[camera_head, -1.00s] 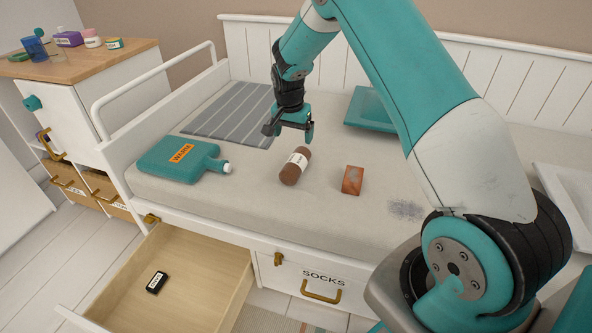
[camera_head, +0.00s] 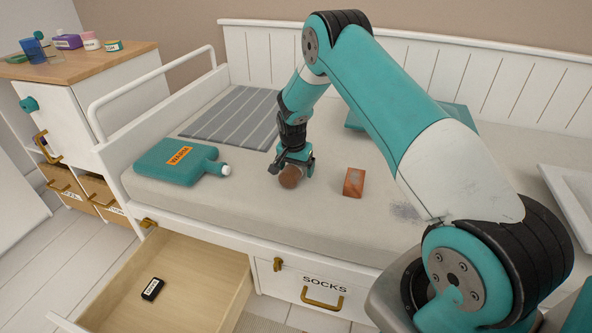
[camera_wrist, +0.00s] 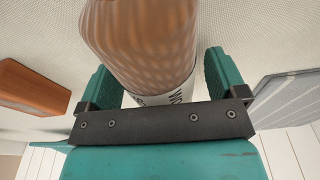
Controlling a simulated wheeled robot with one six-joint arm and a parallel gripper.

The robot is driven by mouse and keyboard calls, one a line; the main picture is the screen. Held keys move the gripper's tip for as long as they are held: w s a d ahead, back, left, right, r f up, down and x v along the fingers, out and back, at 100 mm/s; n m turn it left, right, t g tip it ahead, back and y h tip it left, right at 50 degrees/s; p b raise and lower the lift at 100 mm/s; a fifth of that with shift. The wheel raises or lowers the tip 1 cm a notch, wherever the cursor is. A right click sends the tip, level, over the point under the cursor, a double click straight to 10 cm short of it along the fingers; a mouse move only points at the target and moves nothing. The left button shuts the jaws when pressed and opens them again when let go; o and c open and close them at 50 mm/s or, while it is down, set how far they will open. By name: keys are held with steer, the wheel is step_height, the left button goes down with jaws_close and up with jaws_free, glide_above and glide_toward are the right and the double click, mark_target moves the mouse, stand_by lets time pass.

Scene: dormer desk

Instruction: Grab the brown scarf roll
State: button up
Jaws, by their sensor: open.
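The brown scarf roll (camera_head: 290,178) lies on the bed's pale mattress, and my gripper (camera_head: 295,167) is down over it from above. In the wrist view the brown roll (camera_wrist: 145,45) with its white lettered band (camera_wrist: 172,97) lies between the two teal fingers of my gripper (camera_wrist: 160,80). The fingers are open, one on each side of the roll. I cannot tell whether either finger touches it. In the head view my gripper hides most of the roll and its band; its near brown end shows.
A brown block (camera_head: 353,182) lies just right of the roll; it also shows in the wrist view (camera_wrist: 30,88). A teal hot-water bottle (camera_head: 172,163) and a grey striped mat (camera_head: 232,116) lie to the left. The open drawer (camera_head: 205,275) juts out below the bed.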

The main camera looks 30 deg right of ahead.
steer(key=shift+r, duration=0.1)
steer(key=c, duration=1.1)
steer(key=shift+o, duration=0.2)
